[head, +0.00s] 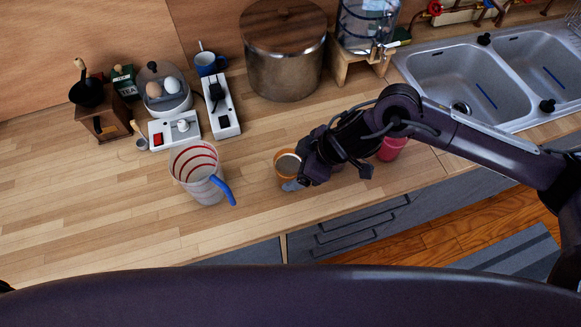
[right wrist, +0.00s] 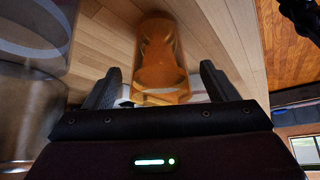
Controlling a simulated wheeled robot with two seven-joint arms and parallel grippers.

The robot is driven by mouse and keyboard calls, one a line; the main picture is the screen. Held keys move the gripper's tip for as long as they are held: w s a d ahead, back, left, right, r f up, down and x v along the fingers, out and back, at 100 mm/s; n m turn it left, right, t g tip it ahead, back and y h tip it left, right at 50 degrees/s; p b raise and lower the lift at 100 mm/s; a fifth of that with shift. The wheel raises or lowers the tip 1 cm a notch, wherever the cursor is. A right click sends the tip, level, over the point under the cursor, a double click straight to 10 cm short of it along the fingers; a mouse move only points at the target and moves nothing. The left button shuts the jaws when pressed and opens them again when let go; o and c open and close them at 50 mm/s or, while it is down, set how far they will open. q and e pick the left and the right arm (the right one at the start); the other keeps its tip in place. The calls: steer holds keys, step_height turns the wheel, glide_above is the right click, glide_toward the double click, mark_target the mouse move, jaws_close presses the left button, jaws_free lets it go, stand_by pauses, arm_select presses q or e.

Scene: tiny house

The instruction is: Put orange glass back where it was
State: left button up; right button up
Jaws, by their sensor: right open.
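The orange glass (head: 284,160) stands on the wooden counter (head: 120,215), partly hidden behind my right gripper (head: 297,178) in the head view. In the right wrist view the orange glass (right wrist: 160,50) is see-through and lies between the two spread fingers of my right gripper (right wrist: 158,88). A gap shows between each finger and the glass, and the fingers are not closed on it. My left gripper is not in view.
A clear measuring jug with red bands and a blue handle (head: 197,170) stands left of the glass. A pink cup (head: 391,147) is behind my arm. A metal pot (head: 284,65), power strip (head: 221,104) and sink (head: 470,80) are farther back. Counter at the left front is clear.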

steer(key=v, duration=0.8)
steer(key=shift+d+r+b, duration=0.2)
steer(key=shift+r+b, duration=0.1)
steer(key=shift+b, duration=0.05)
